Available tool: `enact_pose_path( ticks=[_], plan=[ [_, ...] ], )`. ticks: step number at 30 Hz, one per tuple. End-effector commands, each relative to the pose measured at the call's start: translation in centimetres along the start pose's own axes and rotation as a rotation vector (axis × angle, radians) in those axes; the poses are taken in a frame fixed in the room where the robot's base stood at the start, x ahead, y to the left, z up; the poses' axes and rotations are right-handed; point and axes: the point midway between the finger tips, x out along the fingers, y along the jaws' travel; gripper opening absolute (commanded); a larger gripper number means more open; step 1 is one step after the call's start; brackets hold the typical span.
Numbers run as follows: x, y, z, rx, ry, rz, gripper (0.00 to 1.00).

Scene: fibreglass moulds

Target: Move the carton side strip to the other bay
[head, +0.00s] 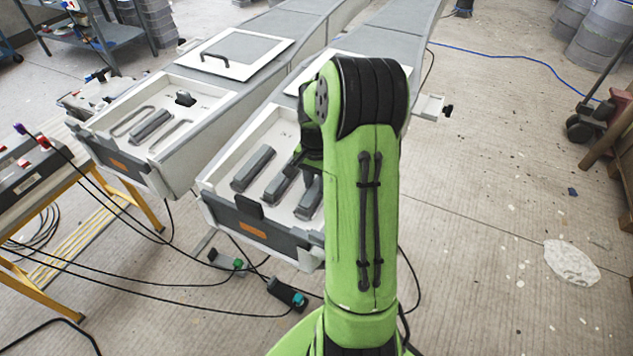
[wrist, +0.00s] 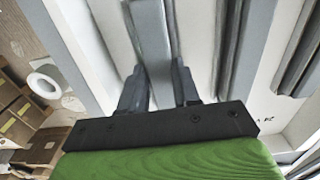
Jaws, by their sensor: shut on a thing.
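The near bay (head: 215,178) is a white mould with a grey front edge. Grey strips lie in it: a left one (head: 253,168), a middle one (head: 279,186) and a right one (head: 309,198). My gripper (head: 293,168) is over this bay, partly hidden by my arm, at the upper end of the middle strip. In the wrist view my gripper (wrist: 158,88) is shut on a grey strip (wrist: 152,40), one finger on each side. I cannot tell whether it is lifted, nor which strip is the carton side strip. The other bay (head: 205,92), on the left, holds one grey strip (head: 150,125) between two empty-looking outlined recesses.
A white lid with a handle (head: 240,54) lies behind the left bay. A yellow-legged bench (head: 40,190) with cables stands at the left. Cables cross the floor in front of the bays. Open floor lies to the right, with a crumpled white sheet (head: 571,262).

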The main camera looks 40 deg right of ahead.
Motion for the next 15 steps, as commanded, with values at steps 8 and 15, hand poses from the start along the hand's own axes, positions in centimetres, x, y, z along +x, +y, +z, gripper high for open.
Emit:
enact_pose_path(
  ticks=[8, 15],
  plan=[
    [0.06, -0.01, -0.02, 0.0, 0.001, -0.001, 0.45],
    [0.05, 0.0, -0.01, 0.0, 0.0, 0.0, 0.57]
  ],
)
